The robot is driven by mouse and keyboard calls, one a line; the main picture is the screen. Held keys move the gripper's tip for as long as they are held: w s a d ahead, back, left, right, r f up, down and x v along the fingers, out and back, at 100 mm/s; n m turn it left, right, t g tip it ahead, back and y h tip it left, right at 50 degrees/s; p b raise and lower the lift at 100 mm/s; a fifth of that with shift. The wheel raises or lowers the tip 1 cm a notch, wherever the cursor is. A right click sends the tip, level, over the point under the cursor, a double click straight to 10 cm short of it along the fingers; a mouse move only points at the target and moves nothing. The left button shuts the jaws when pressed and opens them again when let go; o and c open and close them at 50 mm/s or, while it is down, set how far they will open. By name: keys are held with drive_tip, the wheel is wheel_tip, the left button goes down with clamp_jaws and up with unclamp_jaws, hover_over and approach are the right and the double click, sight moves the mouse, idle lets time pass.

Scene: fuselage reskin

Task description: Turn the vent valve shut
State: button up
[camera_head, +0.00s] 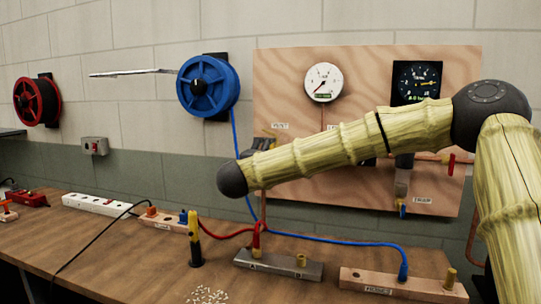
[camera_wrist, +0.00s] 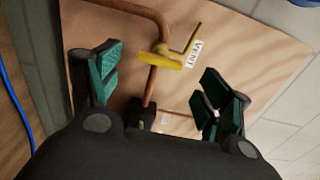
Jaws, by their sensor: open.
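The vent valve (camera_wrist: 163,52) shows in the wrist view as a yellow fitting on a copper pipe (camera_wrist: 151,88), next to a VENT label (camera_wrist: 195,53). A yellow bar crosses the pipe and a thin bent yellow rod rises to its right. My gripper (camera_wrist: 162,76) is open, with green pads on both sides of the pipe and valve in the picture. I see no pad touching the valve, but the depth between them is hard to judge. In the head view my arm covers part of the panel, and the valve cannot be made out clearly.
The wooden panel (camera_head: 275,75) carries a white gauge (camera_head: 323,82), a dark gauge (camera_head: 416,82) and a red-handled valve (camera_head: 451,164). A blue reel (camera_head: 208,86) hangs to its left. The bench (camera_head: 110,245) below holds hoses, port blocks and a power strip (camera_head: 98,205).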

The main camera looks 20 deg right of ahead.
drive_tip(key=shift+v, duration=2.9)
drive_tip(key=shift+r, duration=0.1)
